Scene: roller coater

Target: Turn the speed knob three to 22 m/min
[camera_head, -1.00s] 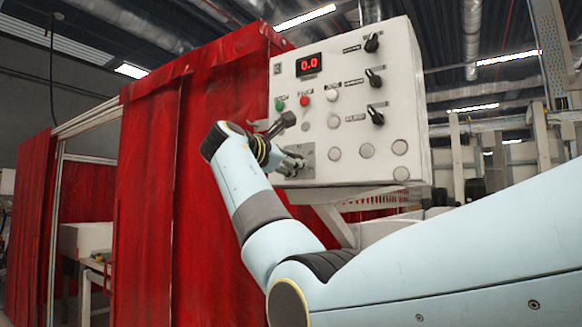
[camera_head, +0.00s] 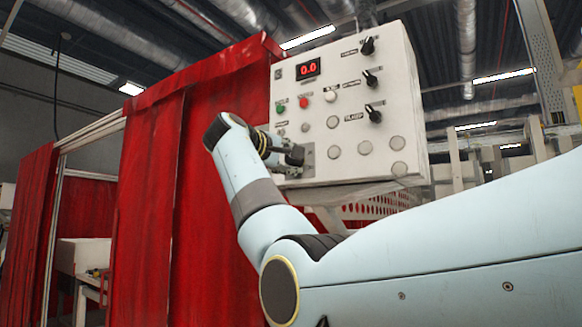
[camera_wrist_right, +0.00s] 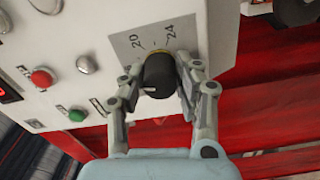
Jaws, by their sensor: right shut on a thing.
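The speed knob (camera_wrist_right: 158,76) is black with a white line and a yellowish ring. It sits on a grey scale plate (camera_wrist_right: 140,42) marked 20 and 24 in the right wrist view. My right gripper (camera_wrist_right: 160,80) has one finger on each side of the knob and is shut on it. In the head view my right gripper (camera_head: 288,153) is at the lower left of the white control box (camera_head: 355,75) and hides the knob. The red display (camera_head: 308,68) reads 0.0. I cannot tell the exact setting. My left gripper is not in view.
Above the gripper are a green button (camera_head: 281,107) and a red button (camera_head: 303,102). Black switches (camera_head: 372,78) and several round caps (camera_head: 365,148) fill the box's right side. A red curtain (camera_head: 150,180) hangs left of the box, behind my arm.

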